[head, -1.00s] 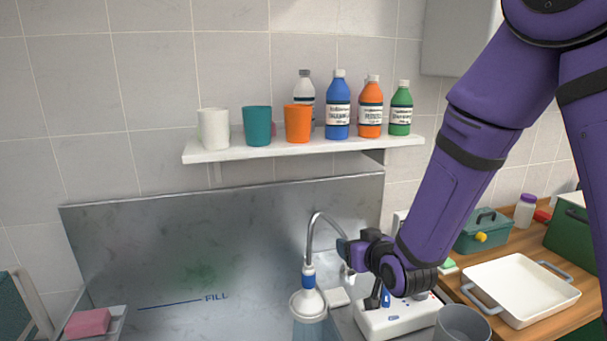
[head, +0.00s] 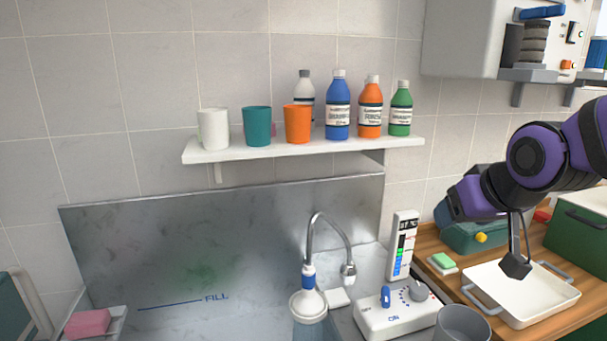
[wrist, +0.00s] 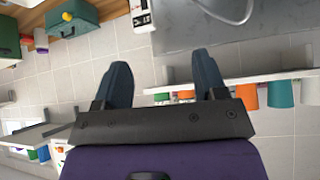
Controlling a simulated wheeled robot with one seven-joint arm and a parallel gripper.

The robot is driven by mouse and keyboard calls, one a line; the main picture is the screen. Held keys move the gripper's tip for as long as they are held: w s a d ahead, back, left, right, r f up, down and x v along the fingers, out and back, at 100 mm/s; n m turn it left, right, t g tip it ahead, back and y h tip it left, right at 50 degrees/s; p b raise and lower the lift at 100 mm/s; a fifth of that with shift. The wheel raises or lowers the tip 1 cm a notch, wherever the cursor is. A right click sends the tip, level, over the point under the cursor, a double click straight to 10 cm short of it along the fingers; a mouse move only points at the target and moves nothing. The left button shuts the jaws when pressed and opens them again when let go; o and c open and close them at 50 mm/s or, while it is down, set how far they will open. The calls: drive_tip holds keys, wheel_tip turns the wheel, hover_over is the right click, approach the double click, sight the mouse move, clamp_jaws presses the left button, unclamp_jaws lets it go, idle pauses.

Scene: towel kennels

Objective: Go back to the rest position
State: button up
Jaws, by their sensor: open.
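My gripper (head: 445,212) is at the right in the head view, held in the air above the back of the wooden counter, in front of the teal toolbox (head: 478,232). Its purple arm comes in from the right edge. In the wrist view my gripper (wrist: 163,76) shows two dark blue-grey fingers spread wide apart with nothing between them. The gripper is apart from the tap (head: 325,225) and the white control box (head: 385,318).
A white tray (head: 478,296) lies on the counter below my arm, beside a green box (head: 585,225). A wall unit (head: 465,40) hangs above. A shelf (head: 230,152) with cups and bottles is left. A grey cup (head: 462,325) stands in front.

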drive_tip(key=s+d+r+g, duration=0.1)
drive_tip(key=s+d+r, duration=0.1)
drive_tip(key=s, duration=0.5)
drive_tip(key=s+d+r+m+g+h, duration=0.1)
drive_tip(key=s+d+g, duration=0.1)
drive_tip(key=s, duration=0.5)
drive_tip(key=shift+s+d+r, duration=0.25)
drive_tip(key=shift+s+r, duration=0.05)
drive_tip(key=shift+r, duration=0.1)
drive_tip(key=shift+o, duration=0.2)
